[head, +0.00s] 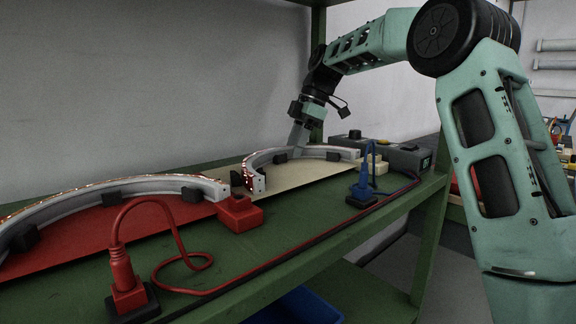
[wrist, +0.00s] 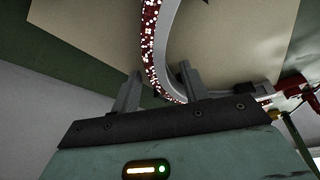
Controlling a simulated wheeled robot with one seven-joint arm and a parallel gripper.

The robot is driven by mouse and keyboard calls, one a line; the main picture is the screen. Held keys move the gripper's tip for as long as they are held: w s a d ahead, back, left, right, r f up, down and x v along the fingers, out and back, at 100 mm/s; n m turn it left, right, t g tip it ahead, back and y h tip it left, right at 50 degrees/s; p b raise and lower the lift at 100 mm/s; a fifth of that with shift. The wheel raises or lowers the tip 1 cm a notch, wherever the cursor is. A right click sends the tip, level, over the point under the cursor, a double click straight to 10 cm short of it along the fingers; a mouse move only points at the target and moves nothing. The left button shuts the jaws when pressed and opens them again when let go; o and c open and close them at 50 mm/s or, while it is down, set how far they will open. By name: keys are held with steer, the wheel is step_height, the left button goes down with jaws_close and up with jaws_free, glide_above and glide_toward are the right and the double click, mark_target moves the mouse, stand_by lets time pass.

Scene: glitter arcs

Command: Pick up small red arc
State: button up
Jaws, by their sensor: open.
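The small red arc (head: 325,151) stands on a cream mat (head: 310,174) on the green shelf, with a pale grey body and red glitter on one face. In the wrist view the arc (wrist: 152,42) shows its glittery face, and its lower end passes between my two fingers. In the wrist view my gripper (wrist: 160,78) is open, with one finger on each side of the arc. I cannot tell whether either finger touches it.
A larger arc (head: 165,184) stands on a red mat (head: 95,236) at left. A red connector (head: 239,213) sits near the small arc's front end. A red plug with cable (head: 121,275), a blue plug (head: 364,186) and a grey control box (head: 405,158) stand nearby. A wall is behind.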

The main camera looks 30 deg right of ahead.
steer(key=shift+c, duration=0.4)
jaws_close()
steer(key=shift+r, duration=0.1)
